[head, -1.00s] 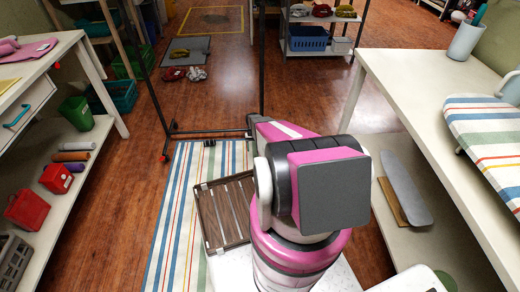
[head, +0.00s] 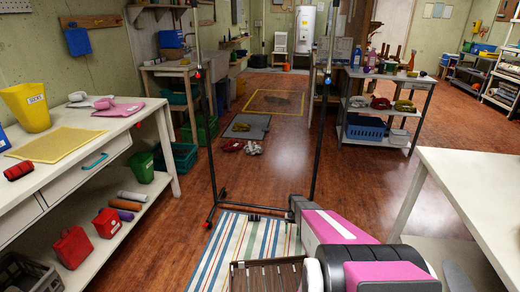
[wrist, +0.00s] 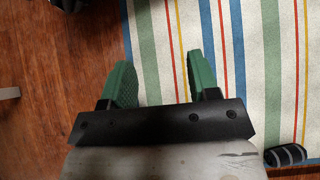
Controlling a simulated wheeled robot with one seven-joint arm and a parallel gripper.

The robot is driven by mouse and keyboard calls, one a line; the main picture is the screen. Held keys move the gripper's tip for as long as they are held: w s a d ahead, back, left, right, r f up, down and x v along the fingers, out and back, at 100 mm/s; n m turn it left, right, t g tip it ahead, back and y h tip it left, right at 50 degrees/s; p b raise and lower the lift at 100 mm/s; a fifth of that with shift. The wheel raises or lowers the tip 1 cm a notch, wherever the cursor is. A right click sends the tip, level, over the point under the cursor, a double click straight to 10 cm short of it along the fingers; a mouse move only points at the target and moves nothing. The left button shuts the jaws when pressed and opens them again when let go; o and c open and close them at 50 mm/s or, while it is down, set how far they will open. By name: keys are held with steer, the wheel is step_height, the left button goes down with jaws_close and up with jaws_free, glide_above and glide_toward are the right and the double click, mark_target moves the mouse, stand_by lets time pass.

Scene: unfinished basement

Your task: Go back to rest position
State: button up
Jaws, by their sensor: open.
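My gripper's two green fingers show in the wrist view (wrist: 160,82), apart with nothing between them. They are over the edge of a striped rug, with the wooden floor to the left. In the head view my pink, white and black arm is at the lower middle, reaching forward over the striped rug (head: 235,243). The gripper's fingertips cannot be made out in the head view.
White workbenches stand at left (head: 105,140) and right (head: 475,190). A brown slatted tray (head: 265,276) lies by my arm. Open floor extends ahead, with shoes (head: 242,146) near a grey mat (head: 247,126).

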steer(key=s+a+r+n+t, duration=0.1)
steer(key=s+r, duration=0.4)
steer(key=r, duration=0.6)
steer(key=s+a+r+n+t+h, duration=0.1)
steer(key=s+a+r+t, duration=0.3)
steer(key=r, duration=0.8)
steer(key=s+a+r+n+t+h, duration=0.1)
steer(key=s+a+r+t, duration=0.2)
steer(key=s+r, duration=0.5)
step_height(320, 180, up, 4)
steer(key=shift+s+r+t, duration=0.15)
steer(key=shift+r+t, duration=0.05)
steer(key=shift+t, duration=0.1)
